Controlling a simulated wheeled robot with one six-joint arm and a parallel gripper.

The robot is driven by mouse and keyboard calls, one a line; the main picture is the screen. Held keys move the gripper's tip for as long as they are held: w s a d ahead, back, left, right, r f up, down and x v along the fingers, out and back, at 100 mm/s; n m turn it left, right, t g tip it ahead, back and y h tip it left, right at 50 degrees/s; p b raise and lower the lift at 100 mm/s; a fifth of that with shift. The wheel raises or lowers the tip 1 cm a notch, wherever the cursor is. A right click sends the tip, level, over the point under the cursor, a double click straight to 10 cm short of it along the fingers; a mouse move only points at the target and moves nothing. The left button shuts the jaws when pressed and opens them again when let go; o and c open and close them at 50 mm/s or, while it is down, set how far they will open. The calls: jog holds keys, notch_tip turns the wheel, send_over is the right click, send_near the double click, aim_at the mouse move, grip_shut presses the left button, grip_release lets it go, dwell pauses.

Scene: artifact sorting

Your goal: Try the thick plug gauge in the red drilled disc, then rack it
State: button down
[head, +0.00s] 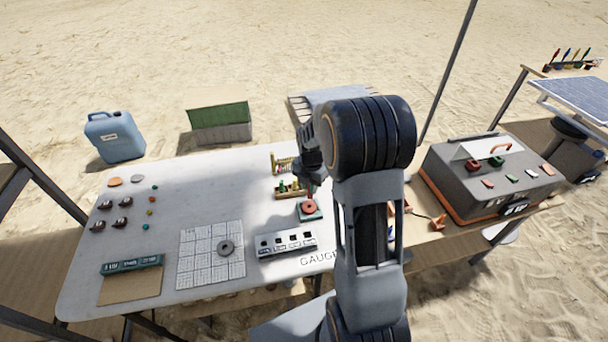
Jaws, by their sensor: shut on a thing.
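The red drilled disc (310,206) sits on a small green block (311,216) on the white table. My gripper (310,178) points down just above the disc. It is shut on a plug gauge (310,191), of which only a small reddish part shows between the jaws and the disc. I cannot tell whether the gauge is in the hole or just over it, or how thick it is. A wooden tray (279,195) with yellow and green pieces stands left of my gripper.
Small dark pieces and coloured beads lie at the far left. A grey and orange case (470,181) stands at right. The table (190,195) has bare room left of centre.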

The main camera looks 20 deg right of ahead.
jog(key=shift+w+f, duration=0.1)
jog(key=shift+f+b, duration=1.7)
jog(key=shift+f, duration=0.5)
jog(key=shift+f, duration=0.2)
dwell(0.6)
jog(key=shift+r, duration=0.15)
dwell(0.8)
jog(key=shift+r+p, duration=1.85)
jog(key=shift+r, duration=0.55)
jog(key=shift+a, duration=0.1)
